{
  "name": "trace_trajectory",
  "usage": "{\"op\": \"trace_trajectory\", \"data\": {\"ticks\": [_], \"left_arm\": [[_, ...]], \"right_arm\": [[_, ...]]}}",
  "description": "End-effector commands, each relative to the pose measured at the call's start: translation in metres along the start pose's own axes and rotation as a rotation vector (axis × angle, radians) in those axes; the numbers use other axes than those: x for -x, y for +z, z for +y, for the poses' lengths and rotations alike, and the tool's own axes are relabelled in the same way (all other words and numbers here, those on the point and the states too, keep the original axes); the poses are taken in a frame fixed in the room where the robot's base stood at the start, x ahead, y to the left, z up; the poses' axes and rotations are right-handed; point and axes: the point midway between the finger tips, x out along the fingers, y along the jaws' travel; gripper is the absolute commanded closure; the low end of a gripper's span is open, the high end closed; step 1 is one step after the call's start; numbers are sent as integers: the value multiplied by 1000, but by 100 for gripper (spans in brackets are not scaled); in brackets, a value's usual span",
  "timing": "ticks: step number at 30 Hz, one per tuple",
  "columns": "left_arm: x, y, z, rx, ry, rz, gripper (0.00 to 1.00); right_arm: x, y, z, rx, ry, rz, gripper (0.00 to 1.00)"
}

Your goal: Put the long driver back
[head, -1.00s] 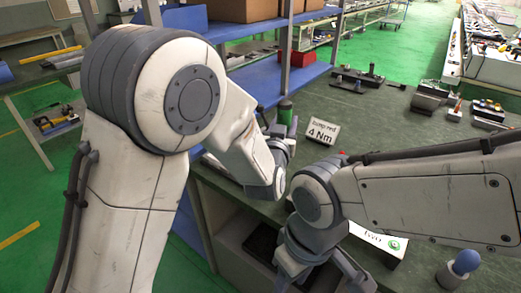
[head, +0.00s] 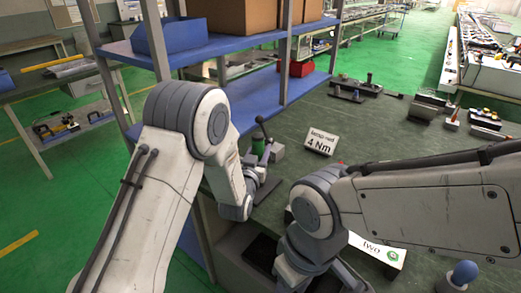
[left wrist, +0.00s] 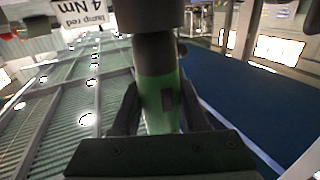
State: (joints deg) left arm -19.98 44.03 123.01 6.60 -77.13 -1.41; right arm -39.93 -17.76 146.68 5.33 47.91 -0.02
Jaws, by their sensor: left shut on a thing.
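The long driver shows as a green body with a dark upper part (left wrist: 158,95) in the left wrist view, between the fingers of my left gripper (left wrist: 160,118). The gripper is shut on it. In the head view its green part (head: 258,146) shows at the work table's left edge, by the blue shelf; its lower end is hidden. My left gripper (head: 264,160) is there too, left of the "bump red 4 Nm" sign (head: 321,141). My right arm comes in from the right and bends down at the front edge; its fingertips cannot be made out.
The blue shelf unit (head: 225,37) stands close behind my left arm. A white "two" card (head: 377,248) and a grey holder with a blue ball top (head: 462,275) are at front right. Dark fixtures (head: 355,88) stand at the back. The green table middle is clear.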

Motion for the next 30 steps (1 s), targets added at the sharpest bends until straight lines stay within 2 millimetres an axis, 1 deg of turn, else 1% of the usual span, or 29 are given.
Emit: {"op": "trace_trajectory", "data": {"ticks": [4, 5, 6, 7, 17, 20, 23, 26, 30], "left_arm": [[0, 0, 0, 0, 0, 3, 100], [0, 2, 0, 0, 0, -1, 53], [0, 1, 0, 0, 0, -1, 38], [0, 1, 0, 0, 0, -1, 27], [0, 0, 0, -1, 0, -1, 27], [6, 1, 0, -1, 0, -3, 27], [19, 2, 0, -1, 0, -3, 27], [40, 2, 0, -1, 1, -4, 27], [75, 3, 0, -2, 0, -5, 27]], "right_arm": [[-2, 0, 0, 0, 0, 0, 52], [-2, 0, 0, 0, 0, 0, 52], [-1, 0, 0, 0, 0, 0, 52], [-1, 0, 0, 0, 0, 0, 52], [0, 0, 0, 0, 0, 0, 52], [-2, 0, 0, 0, 0, 0, 52], [-5, 0, 0, 0, 0, 0, 52], [-10, 0, 1, 0, 0, 0, 52], [-17, 1, 1, 0, 0, 0, 52]]}}
